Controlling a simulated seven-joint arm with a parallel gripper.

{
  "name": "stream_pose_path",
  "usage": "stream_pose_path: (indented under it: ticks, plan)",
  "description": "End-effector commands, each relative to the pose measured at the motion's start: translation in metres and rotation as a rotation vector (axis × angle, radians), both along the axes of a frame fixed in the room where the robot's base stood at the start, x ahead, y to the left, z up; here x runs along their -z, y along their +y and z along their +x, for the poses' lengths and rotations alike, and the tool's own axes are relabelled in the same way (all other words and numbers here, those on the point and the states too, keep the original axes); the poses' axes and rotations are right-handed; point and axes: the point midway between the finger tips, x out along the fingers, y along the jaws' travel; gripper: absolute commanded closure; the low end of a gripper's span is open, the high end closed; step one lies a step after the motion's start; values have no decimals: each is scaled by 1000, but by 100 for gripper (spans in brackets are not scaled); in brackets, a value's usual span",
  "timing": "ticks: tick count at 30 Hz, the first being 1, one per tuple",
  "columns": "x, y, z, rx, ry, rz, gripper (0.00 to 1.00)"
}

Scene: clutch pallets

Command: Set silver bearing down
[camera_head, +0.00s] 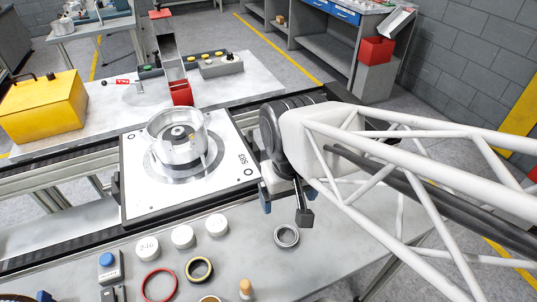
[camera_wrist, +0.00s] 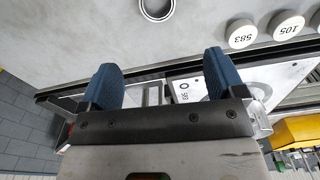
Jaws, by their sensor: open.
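The silver bearing (camera_head: 286,246) lies flat on the grey table, a small metal ring with an open centre. It also shows at the top edge of the wrist view (camera_wrist: 157,19), partly cut off. My gripper (camera_head: 285,207) is above the table, just behind the bearing in the head view and apart from it. In the wrist view my gripper (camera_wrist: 162,82) has its two blue fingertips wide apart, with nothing between them.
A white pallet (camera_head: 140,205) carrying a round metal housing (camera_head: 196,148) stands left of my gripper. White numbered caps (camera_head: 182,237), a red ring (camera_head: 145,287) and a black-and-yellow ring (camera_head: 190,275) lie left of the bearing. The table right of the bearing looks clear.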

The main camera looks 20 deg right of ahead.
Motion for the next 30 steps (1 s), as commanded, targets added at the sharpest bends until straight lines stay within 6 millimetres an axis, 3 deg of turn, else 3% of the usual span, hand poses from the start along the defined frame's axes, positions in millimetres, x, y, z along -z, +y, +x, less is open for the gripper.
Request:
stream_pose_path:
  ticks: [15, 30]
  plan:
    - [-61, 11, 18, -54, -157, -13, 12]
    - [-70, 13, 23, -65, -190, -15, 12]
